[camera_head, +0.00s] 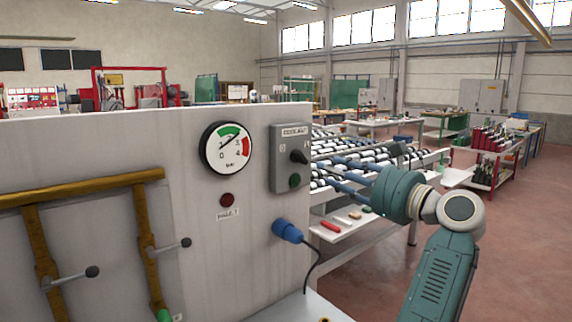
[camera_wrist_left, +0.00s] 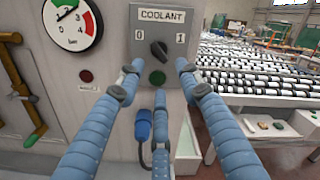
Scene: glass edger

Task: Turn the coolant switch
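The coolant switch is a black knob (camera_head: 299,157) on a grey box (camera_head: 284,135) on the machine panel. In the left wrist view the knob (camera_wrist_left: 159,51) sits below the COOLANT label, between the marks 0 and 1. It slants from upper left to lower right; which mark it is set to is unclear. My left gripper (camera_head: 318,168) is just right of the box. In the left wrist view its three blue fingers (camera_wrist_left: 158,76) are spread open and empty, with tips in front of and just below the knob. Contact is not visible. My right gripper is not in view.
A green button (camera_wrist_left: 157,78) sits under the knob. A pressure gauge (camera_head: 226,148), a dark red lamp (camera_head: 227,200) and a blue plug (camera_head: 287,231) with a cable are nearby. Brown pipes (camera_head: 88,188) with levers are at left. A roller conveyor (camera_head: 375,150) stands behind at right.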

